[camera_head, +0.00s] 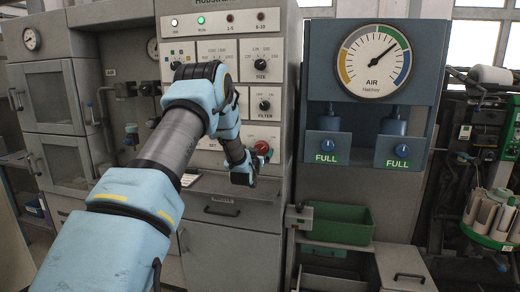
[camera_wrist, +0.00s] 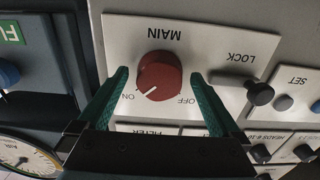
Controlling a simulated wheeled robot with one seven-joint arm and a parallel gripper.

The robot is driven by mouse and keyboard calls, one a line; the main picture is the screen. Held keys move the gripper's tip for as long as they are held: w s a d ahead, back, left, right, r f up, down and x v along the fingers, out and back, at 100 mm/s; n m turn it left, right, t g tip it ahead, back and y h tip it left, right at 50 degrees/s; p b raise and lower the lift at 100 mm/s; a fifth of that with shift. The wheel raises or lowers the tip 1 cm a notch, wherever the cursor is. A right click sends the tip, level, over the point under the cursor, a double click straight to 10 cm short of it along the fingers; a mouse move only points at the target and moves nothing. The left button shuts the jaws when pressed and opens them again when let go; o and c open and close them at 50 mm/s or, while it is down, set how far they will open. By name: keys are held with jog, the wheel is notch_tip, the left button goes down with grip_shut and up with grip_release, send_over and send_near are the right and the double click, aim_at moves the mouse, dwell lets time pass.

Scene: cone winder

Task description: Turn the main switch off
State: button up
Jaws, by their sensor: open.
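The main switch is a red round knob (camera_wrist: 160,74) on a white plate marked MAIN, upside down in the wrist view. Its white pointer line is toward the ON mark (camera_wrist: 128,96); the OFF mark (camera_wrist: 187,100) is on the other side. My gripper (camera_wrist: 160,78) is open, with one green finger on each side of the knob and visible gaps between; its depth relative to the knob is hard to tell. In the head view the red knob (camera_head: 262,147) shows just right of and above my gripper (camera_head: 244,174), whose fingers are largely hidden there.
A black LOCK knob (camera_wrist: 259,92) is close beside the right finger. Other dials, SIZE (camera_head: 261,64) and FILTER (camera_head: 265,105), are above the switch. A blue AIR gauge panel (camera_head: 372,61) stands at right, above a green bin (camera_head: 338,224).

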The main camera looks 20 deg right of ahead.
jog(key=shift+w+d, duration=0.15)
jog(key=shift+w, duration=0.1)
jog(key=c, duration=1.3)
